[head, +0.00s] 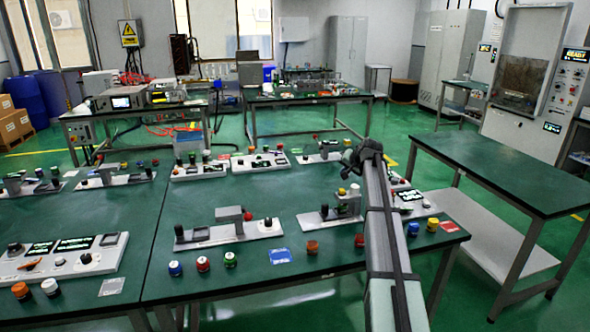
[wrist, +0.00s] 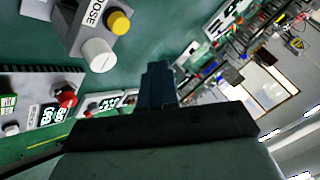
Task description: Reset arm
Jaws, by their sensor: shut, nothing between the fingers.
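My arm (head: 385,230) reaches from the lower right of the head view over the right part of the green table (head: 330,185). My gripper (head: 350,158) is at its far end, dark and small there, above the table near several devices. In the wrist view my gripper (wrist: 157,85) shows as dark fingers close together at the centre. It is shut, and I see nothing held between the fingers. A grey device with a yellow button (wrist: 118,22) and a white knob (wrist: 99,54) shows at the upper left of the wrist view.
Several control panels and knobs stand on the table, including a grey device (head: 230,230) and a blue card (head: 280,255). Orange (head: 312,247) and yellow knobs (head: 433,224) stand near its front edge. A mostly bare green side table (head: 500,170) stands at right.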

